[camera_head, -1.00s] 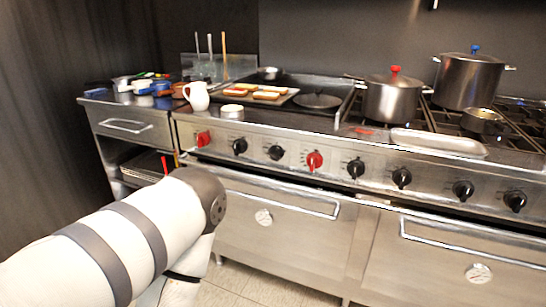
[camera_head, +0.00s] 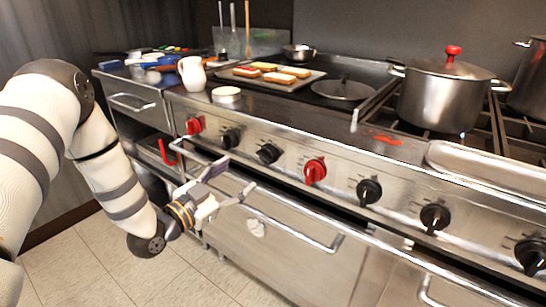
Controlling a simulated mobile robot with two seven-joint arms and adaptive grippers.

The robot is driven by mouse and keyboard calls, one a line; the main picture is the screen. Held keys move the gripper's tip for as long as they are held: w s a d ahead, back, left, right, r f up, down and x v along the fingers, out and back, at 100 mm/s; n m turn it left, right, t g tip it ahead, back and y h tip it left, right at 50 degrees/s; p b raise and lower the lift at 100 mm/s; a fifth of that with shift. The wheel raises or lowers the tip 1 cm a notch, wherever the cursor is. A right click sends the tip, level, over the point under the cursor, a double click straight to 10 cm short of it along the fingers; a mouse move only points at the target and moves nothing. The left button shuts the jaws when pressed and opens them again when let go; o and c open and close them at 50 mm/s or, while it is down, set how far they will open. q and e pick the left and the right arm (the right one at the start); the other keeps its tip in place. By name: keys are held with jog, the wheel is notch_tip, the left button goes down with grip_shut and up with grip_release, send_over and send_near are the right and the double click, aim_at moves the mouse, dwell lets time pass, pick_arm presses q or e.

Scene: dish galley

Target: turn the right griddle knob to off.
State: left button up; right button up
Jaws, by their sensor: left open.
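The griddle's front panel carries a left red knob (camera_head: 195,125), two black knobs (camera_head: 231,138) (camera_head: 268,153) and a right red knob (camera_head: 315,171). The right red knob sits below the right part of the griddle (camera_head: 345,90); its exact setting is too small to read. My left gripper (camera_head: 232,178) is open and empty. It is in front of the oven door, lower than the knobs and left of the right red knob, touching none of them. My right gripper is not in view.
An oven door handle (camera_head: 300,232) runs below the panel near my left gripper. More black knobs (camera_head: 369,191) continue to the right. A lidded pot (camera_head: 440,95) stands on the burners. A white pitcher (camera_head: 192,74) and a tray with toast (camera_head: 235,76) are on top.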

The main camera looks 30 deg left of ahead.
aim_at(261, 160)
pick_arm(q)
jog(key=w, duration=0.3)
jog(key=w+b, duration=0.1)
jog(key=w, duration=0.5)
jog(key=shift+d+f, duration=0.2)
jog(key=shift+d, duration=0.2)
jog(key=shift+w+r, duration=0.15)
jog(key=shift+w, duration=0.45)
jog(key=c, duration=1.2)
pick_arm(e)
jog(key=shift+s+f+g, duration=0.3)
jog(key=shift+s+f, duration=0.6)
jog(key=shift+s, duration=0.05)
